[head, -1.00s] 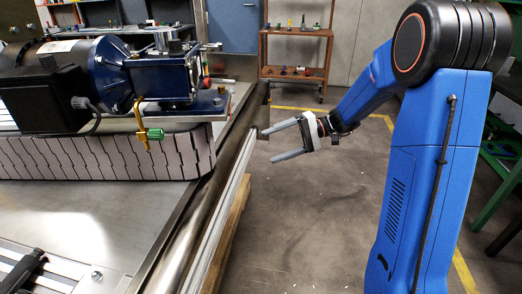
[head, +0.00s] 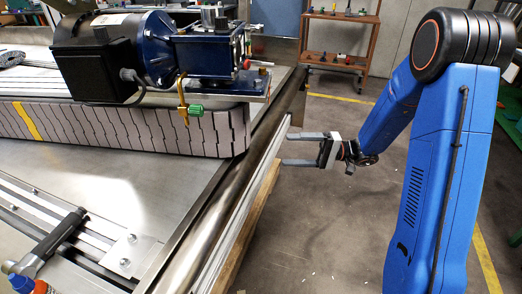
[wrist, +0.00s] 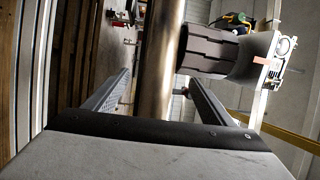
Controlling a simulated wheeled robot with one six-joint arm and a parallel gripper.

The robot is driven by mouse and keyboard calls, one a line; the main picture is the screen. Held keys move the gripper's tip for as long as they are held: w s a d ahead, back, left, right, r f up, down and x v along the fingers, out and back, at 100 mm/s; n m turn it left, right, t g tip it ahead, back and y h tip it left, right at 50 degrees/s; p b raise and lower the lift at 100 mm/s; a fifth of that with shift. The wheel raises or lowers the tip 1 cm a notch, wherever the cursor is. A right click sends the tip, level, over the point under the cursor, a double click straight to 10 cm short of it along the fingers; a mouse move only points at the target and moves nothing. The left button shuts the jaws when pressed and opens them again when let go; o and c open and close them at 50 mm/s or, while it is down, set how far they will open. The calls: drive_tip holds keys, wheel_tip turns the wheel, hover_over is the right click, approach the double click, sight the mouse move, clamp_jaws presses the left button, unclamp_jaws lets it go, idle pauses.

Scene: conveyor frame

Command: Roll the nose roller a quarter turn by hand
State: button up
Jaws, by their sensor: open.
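The nose roller (head: 228,180) appears as a long shiny steel cylinder along the right end of the conveyor frame. In the wrist view it (wrist: 161,60) runs upright through the middle of the picture, lined up between my two fingers. My gripper (head: 286,149) is open and empty at the right side of the frame, its fingers pointing left towards the roller with their tips close to the pale side rail (head: 238,203). In the wrist view my gripper (wrist: 159,82) shows one finger on each side of the roller. I see no clear contact, and cannot tell how deep the fingers reach.
A blue motor and gearbox (head: 208,58) sits above the grey segmented belt (head: 130,128). A brass clamp with a green knob (head: 196,109) hangs by the belt. A shelf cart (head: 340,40) stands behind. The floor right of the frame is clear.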

sight(261, 150)
drive_tip(key=a, duration=1.1)
drive_tip(key=shift+s+r, duration=0.2)
drive_tip(key=shift+r, duration=0.15)
drive_tip(key=shift+c, duration=0.7)
drive_tip(key=c, duration=0.9)
